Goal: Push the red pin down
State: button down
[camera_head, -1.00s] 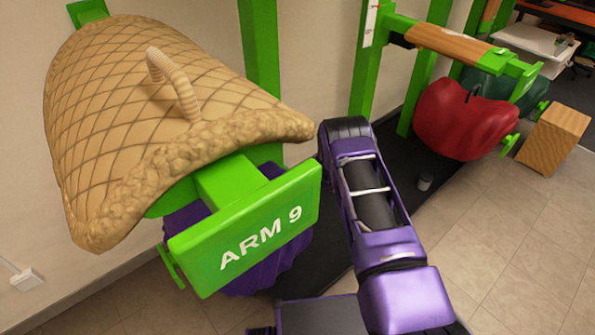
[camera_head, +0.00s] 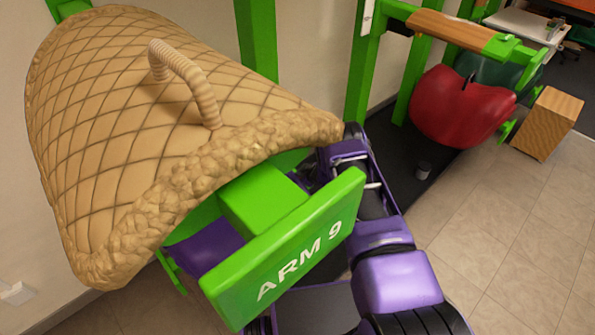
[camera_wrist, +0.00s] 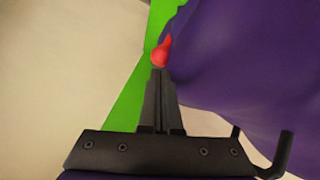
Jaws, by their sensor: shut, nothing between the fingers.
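The red pin (camera_wrist: 161,52) shows in the wrist view just beyond the tips of my gripper (camera_wrist: 159,72). It stands against a green bar (camera_wrist: 128,104) and beside purple material (camera_wrist: 245,60). My gripper is shut with nothing between its fingers. Its tips look very near the pin's lower end; I cannot tell whether they touch. In the head view the pin and gripper are hidden behind the green ARM 9 plate (camera_head: 285,262) and the tan quilted saddle cover (camera_head: 110,110). My purple arm reaches in from the right of that plate.
The cover has a striped handle loop (camera_head: 195,90) on top. A red saddle-like piece (camera_head: 455,108) hangs on another green rack at the back right, near a wooden block (camera_head: 547,123). Tiled floor (camera_head: 500,215) is open at the right.

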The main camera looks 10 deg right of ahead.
dwell(0.3)
notch_tip(320, 180, down, 3)
jog(key=shift+f+b, duration=0.1)
jog(key=shift+b, duration=1)
jog(key=shift+s, duration=0.1)
